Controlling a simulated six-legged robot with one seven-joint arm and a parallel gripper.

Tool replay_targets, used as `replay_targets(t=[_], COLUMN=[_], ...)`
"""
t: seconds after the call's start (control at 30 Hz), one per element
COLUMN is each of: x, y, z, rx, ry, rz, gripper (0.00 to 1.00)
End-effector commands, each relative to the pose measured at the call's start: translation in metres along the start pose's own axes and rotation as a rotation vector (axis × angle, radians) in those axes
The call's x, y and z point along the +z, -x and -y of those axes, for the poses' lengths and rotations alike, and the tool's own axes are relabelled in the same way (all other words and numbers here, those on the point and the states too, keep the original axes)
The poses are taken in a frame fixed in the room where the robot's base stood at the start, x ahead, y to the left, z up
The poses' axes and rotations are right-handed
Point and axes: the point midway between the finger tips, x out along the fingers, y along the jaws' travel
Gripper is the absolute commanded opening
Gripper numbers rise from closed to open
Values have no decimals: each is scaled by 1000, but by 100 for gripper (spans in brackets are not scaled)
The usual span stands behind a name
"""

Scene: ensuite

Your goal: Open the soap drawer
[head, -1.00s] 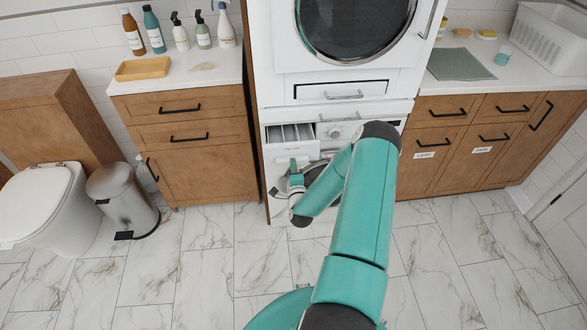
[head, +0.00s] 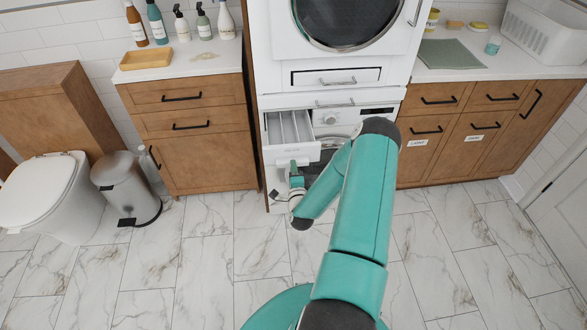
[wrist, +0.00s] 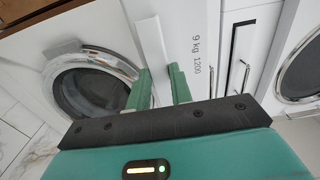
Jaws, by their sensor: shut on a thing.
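The soap drawer (head: 289,128) of the white washing machine (head: 349,128) stands pulled out, its divided compartments showing from above. Its white front also shows in the wrist view (wrist: 193,25), printed "9 kg 1200", with a white bar-like handle (wrist: 153,45) on it. My gripper (head: 294,166) is at the drawer's front, below its top edge. In the wrist view my gripper (wrist: 161,88) has its two green fingers on either side of the handle, shut on it. The exact contact at the fingertips is partly hidden. My arm covers part of the washer's door.
The dryer (head: 347,35) is stacked above the washer. Wooden cabinets flank the stack at left (head: 195,130) and right (head: 470,130). A metal bin (head: 127,187) and toilet (head: 45,195) stand at the left. The marble floor in front is clear.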

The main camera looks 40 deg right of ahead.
Motion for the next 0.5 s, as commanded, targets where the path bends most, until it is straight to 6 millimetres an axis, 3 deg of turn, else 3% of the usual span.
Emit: replay_targets(t=[0.03,0.47,0.5], x=[0,-1,-1], y=[4,4,4], z=[-7,-7,-7], rx=[21,21,21], ry=[0,0,0], rz=[0,-1,-1], gripper=[0,0,29])
